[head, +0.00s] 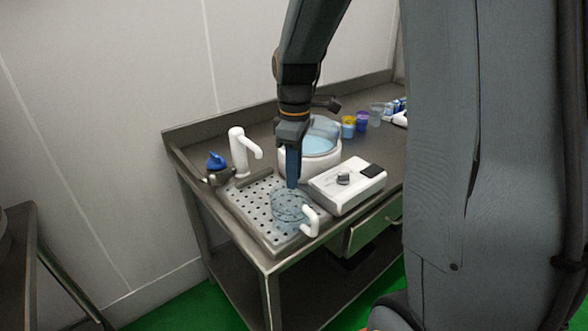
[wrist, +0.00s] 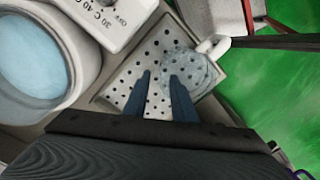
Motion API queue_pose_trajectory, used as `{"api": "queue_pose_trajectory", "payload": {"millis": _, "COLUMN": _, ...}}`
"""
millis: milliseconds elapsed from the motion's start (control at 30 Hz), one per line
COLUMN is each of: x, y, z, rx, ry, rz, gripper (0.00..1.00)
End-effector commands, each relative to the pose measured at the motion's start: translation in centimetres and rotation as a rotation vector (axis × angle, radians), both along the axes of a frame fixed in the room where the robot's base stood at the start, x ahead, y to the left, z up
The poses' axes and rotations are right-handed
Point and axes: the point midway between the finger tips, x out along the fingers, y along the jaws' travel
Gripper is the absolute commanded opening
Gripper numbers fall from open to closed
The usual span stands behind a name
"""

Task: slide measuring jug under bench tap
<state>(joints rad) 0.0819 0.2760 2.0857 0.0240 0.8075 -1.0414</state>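The clear measuring jug (head: 289,207) with a white handle (head: 311,221) stands on the perforated drip tray (head: 250,208), toward its near right side. The white bench tap (head: 240,152) rises at the tray's back left, its spout apart from the jug. My gripper (head: 292,186) points down at the jug's far rim. In the wrist view my gripper (wrist: 160,75) is open, its two blue fingers apart. The right finger overlaps the edge of the jug (wrist: 192,72); I cannot tell whether it touches. The handle (wrist: 213,46) points away from the fingers.
A white pot of bluish liquid (head: 296,162) stands behind the jug. A white control box with a dial (head: 347,184) sits right of the tray. A blue-topped valve (head: 215,162) is left of the tap. Small cups (head: 362,119) stand at the back right. The tray's left part is clear.

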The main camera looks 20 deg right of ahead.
Motion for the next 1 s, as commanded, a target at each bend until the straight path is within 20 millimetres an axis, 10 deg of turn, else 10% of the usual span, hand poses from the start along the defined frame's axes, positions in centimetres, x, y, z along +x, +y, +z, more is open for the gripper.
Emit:
{"api": "queue_pose_trajectory", "payload": {"millis": 500, "x": -0.3, "y": 0.1, "z": -6.5, "rx": 0.001, "ry": 0.004, "rz": 0.0, "gripper": 0.24}}
{"api": "queue_pose_trajectory", "payload": {"millis": 867, "x": -0.3, "y": 0.2, "z": -7.0, "rx": 0.001, "ry": 0.001, "rz": 0.0, "gripper": 0.24}}
{"api": "queue_pose_trajectory", "payload": {"millis": 1000, "x": -0.3, "y": 0.2, "z": -7.0, "rx": 0.001, "ry": 0.001, "rz": 0.0, "gripper": 0.06}}
